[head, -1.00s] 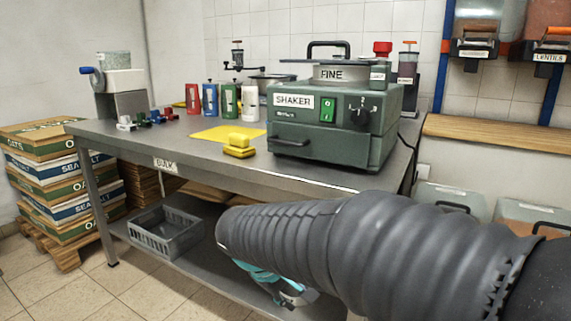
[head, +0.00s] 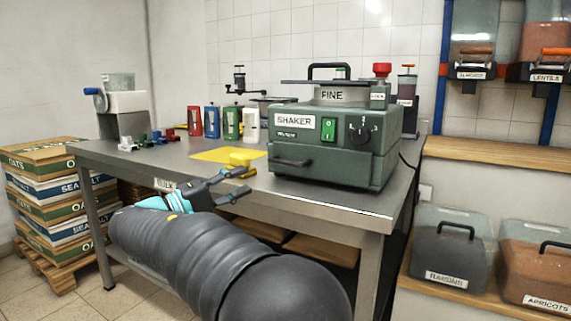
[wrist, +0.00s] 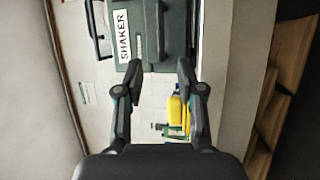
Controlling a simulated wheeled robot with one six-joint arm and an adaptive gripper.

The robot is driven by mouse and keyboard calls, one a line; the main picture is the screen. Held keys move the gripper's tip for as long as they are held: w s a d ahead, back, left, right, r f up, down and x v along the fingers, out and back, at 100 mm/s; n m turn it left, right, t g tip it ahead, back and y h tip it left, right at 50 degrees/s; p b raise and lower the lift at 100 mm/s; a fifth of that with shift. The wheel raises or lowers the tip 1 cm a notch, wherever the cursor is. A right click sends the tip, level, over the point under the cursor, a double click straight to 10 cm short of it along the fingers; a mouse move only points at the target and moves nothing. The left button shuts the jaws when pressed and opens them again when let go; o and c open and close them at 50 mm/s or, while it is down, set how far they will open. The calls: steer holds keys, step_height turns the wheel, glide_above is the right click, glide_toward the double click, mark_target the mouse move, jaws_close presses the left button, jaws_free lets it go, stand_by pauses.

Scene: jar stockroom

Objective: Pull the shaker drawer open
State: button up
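The green shaker (head: 335,145) stands on the metal table's right half. Its drawer front is at the bottom and looks shut flush, with a dark bar handle (head: 292,162) at its left. In the wrist view the handle (wrist: 161,28) appears upright beyond the fingertips, beside the sideways SHAKER label. My gripper (head: 246,181) is at the table's front edge, left of and in front of the shaker. In the wrist view my gripper (wrist: 157,75) has its two fingers apart with nothing between them, short of the handle.
Several coloured bottles (head: 231,123) and a grinder (head: 121,105) stand farther left on the table (head: 330,205). Jar bins (head: 449,250) are on a low shelf at the right.

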mark_target(283, 163)
steer(key=x, duration=1.3)
steer(key=shift+d+f, duration=0.1)
jaws_close()
